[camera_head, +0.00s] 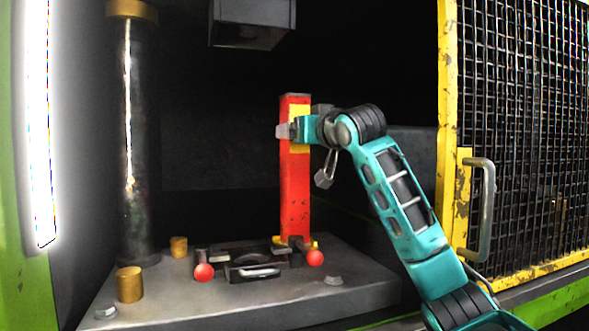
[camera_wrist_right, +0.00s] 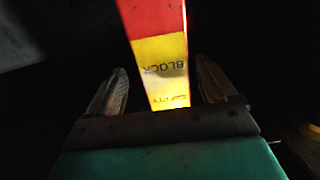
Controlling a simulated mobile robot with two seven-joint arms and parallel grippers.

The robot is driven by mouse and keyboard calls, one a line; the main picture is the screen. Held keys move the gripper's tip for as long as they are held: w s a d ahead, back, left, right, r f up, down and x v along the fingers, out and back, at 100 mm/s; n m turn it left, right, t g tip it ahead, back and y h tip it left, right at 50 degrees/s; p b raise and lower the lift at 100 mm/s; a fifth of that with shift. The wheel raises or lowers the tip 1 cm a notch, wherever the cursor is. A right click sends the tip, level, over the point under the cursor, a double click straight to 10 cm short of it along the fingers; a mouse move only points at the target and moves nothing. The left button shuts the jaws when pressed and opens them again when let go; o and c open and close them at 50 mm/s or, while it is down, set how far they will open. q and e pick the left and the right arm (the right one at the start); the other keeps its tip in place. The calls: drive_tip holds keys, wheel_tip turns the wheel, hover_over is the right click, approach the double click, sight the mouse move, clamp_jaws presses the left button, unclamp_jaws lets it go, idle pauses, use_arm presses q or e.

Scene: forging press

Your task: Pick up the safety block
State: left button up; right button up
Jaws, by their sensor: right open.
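The safety block (camera_head: 295,192) is a tall red post with a yellow label near its top. It stands upright on the press bed in the head view. My right gripper (camera_head: 287,131) is at the block's upper part, level with the yellow label. In the right wrist view the block (camera_wrist_right: 158,62) shows its yellow band with dark lettering. It passes between the two fingers of my right gripper (camera_wrist_right: 158,92), with dark gaps on both sides. The gripper is open around it. My left gripper is in neither view.
A die fixture (camera_head: 252,268) with two red knobs sits on the grey press bed (camera_head: 190,305) by the block's foot. A thick column (camera_head: 135,150) stands left. The upper ram (camera_head: 252,22) hangs above. A yellow mesh guard (camera_head: 520,130) with a handle is on the right.

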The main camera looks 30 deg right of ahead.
drive_tip(key=w+p, duration=0.1)
drive_tip(key=w, duration=0.4)
drive_tip(key=shift+w+d, duration=0.15)
drive_tip(key=shift+c, duration=0.5)
drive_tip(key=shift+f, duration=0.1)
clamp_jaws()
drive_tip(key=shift+r, duration=0.2)
